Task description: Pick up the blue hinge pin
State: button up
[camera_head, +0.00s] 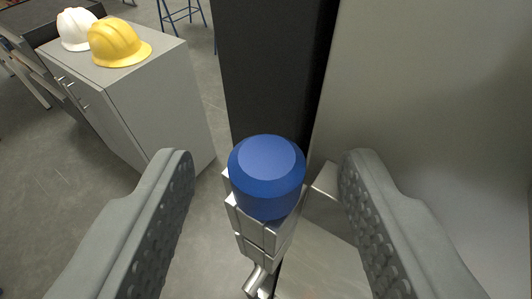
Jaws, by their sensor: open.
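The blue hinge pin (266,175) shows its broad round head at the picture's centre. It stands upright in a silver metal hinge (262,239), which hides its lower part. My gripper (267,168) is open, with one grey ridged finger to the left of the pin head and one to the right. Clear gaps show between the pin head and both fingers. How far the fingertips are from the head in depth is hard to tell.
A black vertical post (268,80) rises behind the pin. A light metal panel (430,100) fills the right side, near the right finger. At the back left, a grey cabinet (150,100) bears a yellow helmet (118,42) and a white helmet (76,28). Grey floor lies open at left.

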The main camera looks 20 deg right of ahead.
jog(key=c, duration=1.1)
jog(key=shift+o, duration=0.2)
jog(key=shift+r, duration=0.1)
